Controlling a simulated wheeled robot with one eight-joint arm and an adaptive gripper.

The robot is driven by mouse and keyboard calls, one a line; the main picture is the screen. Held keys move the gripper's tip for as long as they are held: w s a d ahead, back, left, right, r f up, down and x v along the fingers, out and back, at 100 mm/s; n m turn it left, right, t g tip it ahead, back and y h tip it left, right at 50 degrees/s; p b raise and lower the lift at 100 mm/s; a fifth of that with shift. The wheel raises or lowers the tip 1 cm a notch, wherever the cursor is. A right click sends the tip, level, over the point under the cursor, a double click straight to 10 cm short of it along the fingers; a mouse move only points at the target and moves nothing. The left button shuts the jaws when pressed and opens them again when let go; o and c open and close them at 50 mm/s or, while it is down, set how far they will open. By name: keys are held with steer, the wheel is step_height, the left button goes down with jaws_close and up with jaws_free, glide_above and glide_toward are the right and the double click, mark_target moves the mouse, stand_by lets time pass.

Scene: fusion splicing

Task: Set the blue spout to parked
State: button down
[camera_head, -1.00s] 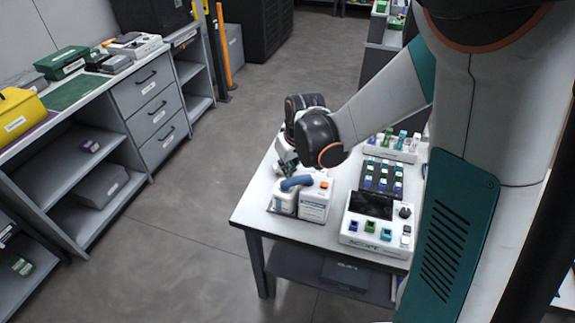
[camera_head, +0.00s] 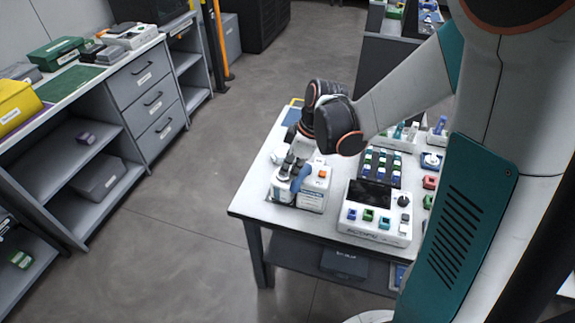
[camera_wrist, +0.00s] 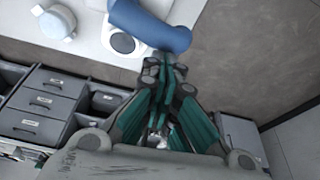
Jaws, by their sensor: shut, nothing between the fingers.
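The blue spout (camera_head: 302,179) is on top of a pair of white containers (camera_head: 312,199) at the left front of the table. In the wrist view the curved blue spout (camera_wrist: 150,27) crosses the top, over the white containers. My gripper (camera_head: 290,163) is at the spout's left side in the head view. In the wrist view my gripper's fingertips (camera_wrist: 167,62) are together, with nothing between them, right beside the spout's bend. I cannot tell whether they touch it. My fingers partly hide the left container's top.
A white device with a dark screen (camera_head: 372,194) and coloured blocks stands right of the containers. A rack of vials (camera_head: 381,163) is behind it. The table's left edge (camera_head: 240,200) is close to the containers; open floor lies beyond it.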

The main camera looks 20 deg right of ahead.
steer(key=shift+s+d, duration=0.15)
steer(key=shift+s, duration=0.2)
steer(key=shift+d, duration=0.2)
stand_by(0.5)
step_height(320, 180, up, 12)
steer(key=w+p, duration=0.1)
steer(key=p, duration=0.3)
steer(key=s+r+m+t+h+b, duration=0.1)
steer(key=s+r+m+t, duration=0.1)
steer(key=s+m, duration=0.4)
steer(key=s+r+m+t+h+b, duration=0.1)
steer(key=s+r+m+t+h, duration=0.1)
steer(key=s+m, duration=0.4)
steer(key=s+t, duration=0.1)
steer(key=s, duration=0.3)
steer(key=shift+s+r, duration=0.15)
steer(key=shift+r, duration=0.05)
